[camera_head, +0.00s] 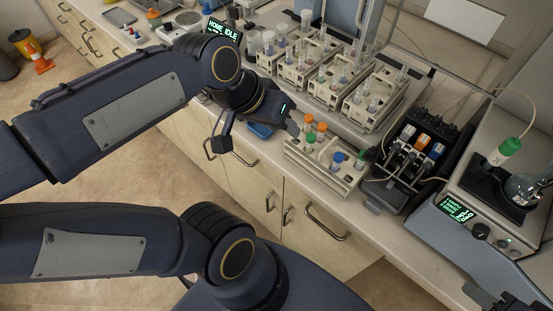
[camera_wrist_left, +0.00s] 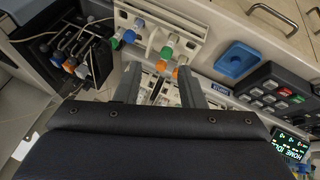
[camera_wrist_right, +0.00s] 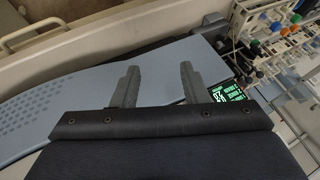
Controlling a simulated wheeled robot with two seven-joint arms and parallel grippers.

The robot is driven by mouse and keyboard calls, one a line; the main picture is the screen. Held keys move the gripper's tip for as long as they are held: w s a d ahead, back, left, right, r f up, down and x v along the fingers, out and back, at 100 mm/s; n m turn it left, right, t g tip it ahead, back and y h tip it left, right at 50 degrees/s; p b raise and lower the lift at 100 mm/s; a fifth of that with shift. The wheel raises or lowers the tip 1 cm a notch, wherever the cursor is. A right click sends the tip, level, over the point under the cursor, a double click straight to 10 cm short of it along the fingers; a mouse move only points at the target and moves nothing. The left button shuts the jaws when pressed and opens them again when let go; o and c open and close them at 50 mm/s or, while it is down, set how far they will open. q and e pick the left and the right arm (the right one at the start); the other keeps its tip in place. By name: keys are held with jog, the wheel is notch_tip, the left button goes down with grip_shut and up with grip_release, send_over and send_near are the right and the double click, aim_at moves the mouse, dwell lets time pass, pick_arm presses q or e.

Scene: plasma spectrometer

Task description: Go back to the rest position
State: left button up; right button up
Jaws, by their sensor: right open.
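My left gripper (camera_head: 290,122) is above the bench edge, beside the small cream rack (camera_head: 318,172) that holds vials with orange, green and blue caps. In the left wrist view my left gripper's fingers (camera_wrist_left: 160,80) are apart, with nothing between them; the capped vials (camera_wrist_left: 168,55) show beyond the tips. In the right wrist view my right gripper's fingers (camera_wrist_right: 157,80) are spread and empty over a smooth blue-grey instrument casing (camera_wrist_right: 90,95). My right arm runs along the bottom of the head view.
Racks of clear vials (camera_head: 330,68) stand at the back of the bench. A dark unit with coloured connectors (camera_head: 417,150) and an instrument with a green-lit screen (camera_head: 455,208) and a flask (camera_head: 523,190) stand at the right. A blue dish (camera_wrist_left: 237,60) lies near the bench edge.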

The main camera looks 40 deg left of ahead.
pick_arm(q)
jog(key=s+d+f, duration=0.3)
jog(key=s+f, duration=0.1)
jog(key=s, duration=0.1)
jog(key=shift+s+d+f+h, duration=0.2)
jog(key=shift+f+h, duration=0.05)
jog(key=shift+h, duration=0.15)
jog(key=shift+t, duration=0.3)
